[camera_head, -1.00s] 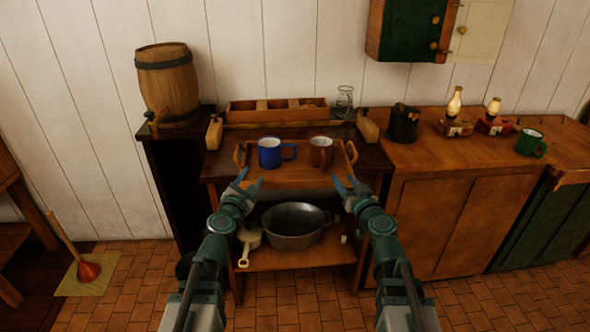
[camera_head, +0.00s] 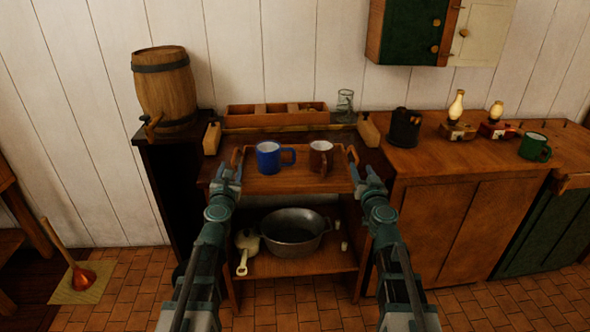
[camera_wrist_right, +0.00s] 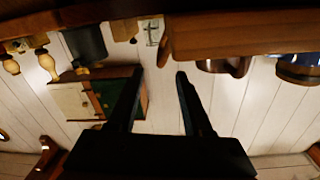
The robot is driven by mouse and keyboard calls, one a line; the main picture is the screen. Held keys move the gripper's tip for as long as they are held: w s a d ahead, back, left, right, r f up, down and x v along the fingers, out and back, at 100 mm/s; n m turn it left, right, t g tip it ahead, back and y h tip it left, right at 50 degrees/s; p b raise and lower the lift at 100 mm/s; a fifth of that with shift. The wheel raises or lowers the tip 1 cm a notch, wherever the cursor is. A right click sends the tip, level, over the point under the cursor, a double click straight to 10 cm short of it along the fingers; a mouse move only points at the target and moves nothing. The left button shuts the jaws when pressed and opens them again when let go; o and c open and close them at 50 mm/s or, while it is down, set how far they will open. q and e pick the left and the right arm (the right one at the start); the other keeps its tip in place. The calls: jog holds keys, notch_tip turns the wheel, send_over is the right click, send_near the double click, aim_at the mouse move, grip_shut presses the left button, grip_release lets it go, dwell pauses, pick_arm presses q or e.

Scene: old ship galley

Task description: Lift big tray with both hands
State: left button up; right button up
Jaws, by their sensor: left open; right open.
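The big wooden tray (camera_head: 300,184) lies level on the table, with a blue mug (camera_head: 268,159) and a brown mug (camera_head: 320,160) standing on it. My left gripper (camera_head: 233,166) is open at the tray's left end, close to the left handle, which it partly covers. My right gripper (camera_head: 361,170) is open at the right end, by the right handle. In the right wrist view, which is upside down, the tray (camera_wrist_right: 245,35) shows at the top, with its handle just beyond the two spread fingertips (camera_wrist_right: 160,73). I cannot tell whether either gripper touches a handle.
A wooden box with compartments (camera_head: 276,117) and a glass jar (camera_head: 345,105) stand behind the tray. A barrel (camera_head: 166,85) is at the left. A metal pot (camera_head: 295,233) sits on the lower shelf. The counter at the right holds a dark pot (camera_head: 404,127), lamps and a green mug (camera_head: 534,147).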

aim_at(236, 148)
pick_arm(q)
jog(key=w, duration=0.9)
jog(key=shift+a, duration=0.2)
pick_arm(e)
jog(key=w, duration=0.9)
jog(key=shift+a, duration=0.25)
pick_arm(q)
jog(key=shift+s, duration=0.1)
pick_arm(e)
jog(key=shift+s, duration=0.1)
pick_arm(q)
grip_shut()
pick_arm(e)
grip_shut()
pick_arm(q)
jog(key=shift+a, duration=0.1)
pick_arm(e)
jog(key=shift+d, duration=0.1)
